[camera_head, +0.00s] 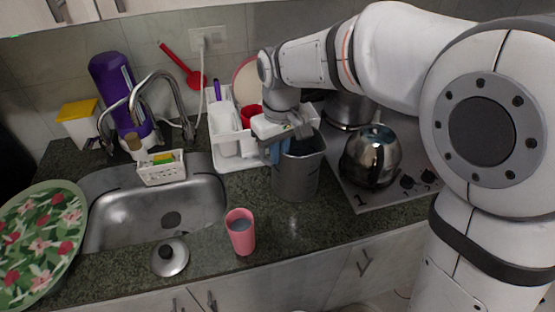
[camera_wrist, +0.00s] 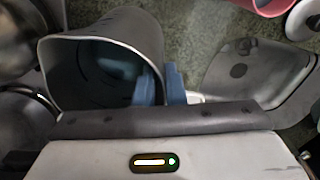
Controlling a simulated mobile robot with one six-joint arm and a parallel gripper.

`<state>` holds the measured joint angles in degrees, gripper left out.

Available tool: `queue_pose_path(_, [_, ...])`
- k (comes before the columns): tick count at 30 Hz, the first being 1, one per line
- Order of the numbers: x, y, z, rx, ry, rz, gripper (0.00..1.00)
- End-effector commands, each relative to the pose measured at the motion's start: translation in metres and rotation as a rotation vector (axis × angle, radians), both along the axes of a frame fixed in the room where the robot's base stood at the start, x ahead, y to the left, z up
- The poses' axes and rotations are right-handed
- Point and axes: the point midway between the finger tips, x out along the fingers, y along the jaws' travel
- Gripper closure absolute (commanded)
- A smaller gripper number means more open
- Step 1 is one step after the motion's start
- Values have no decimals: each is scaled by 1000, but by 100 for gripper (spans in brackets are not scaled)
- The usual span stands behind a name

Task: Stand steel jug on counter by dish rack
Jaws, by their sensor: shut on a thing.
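The steel jug (camera_head: 299,172) is a tall grey vessel, upright at the counter between the white dish rack (camera_head: 229,142) and the stove. My gripper (camera_head: 279,150) is at the jug's upper left side, its blue fingers shut on the jug's wall. In the wrist view the jug (camera_wrist: 135,40) shows its open mouth, with one blue fingertip inside the rim and one outside; my gripper (camera_wrist: 160,85) spans the wall. The jug's base appears on or very close to the counter (camera_head: 215,238); I cannot tell whether it touches.
A shiny kettle (camera_head: 371,158) stands on the stove just right of the jug. A pink cup (camera_head: 240,232) and a pot lid (camera_head: 170,258) are on the front counter. The sink (camera_head: 150,215) lies left. A red cup (camera_head: 250,115) is in the rack.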

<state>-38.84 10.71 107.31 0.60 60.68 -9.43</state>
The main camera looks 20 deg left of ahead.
Motion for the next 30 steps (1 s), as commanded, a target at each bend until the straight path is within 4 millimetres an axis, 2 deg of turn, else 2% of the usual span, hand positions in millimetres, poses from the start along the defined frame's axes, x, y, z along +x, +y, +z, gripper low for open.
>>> queue_pose_path(6, [0, 0, -25, 0, 0, 1, 100])
queue_pose_path(18, [0, 1, -30, 1, -2, 2, 100])
queue_pose_path(19, [-1, 0, -31, -1, 1, 1, 89])
queue_pose_path(24, [-1, 1, -30, -1, 1, 2, 75])
queue_pose_path(27, [-1, 1, -30, -1, 1, 2, 68])
queue_pose_path(30, [-1, 1, -30, -1, 1, 2, 68])
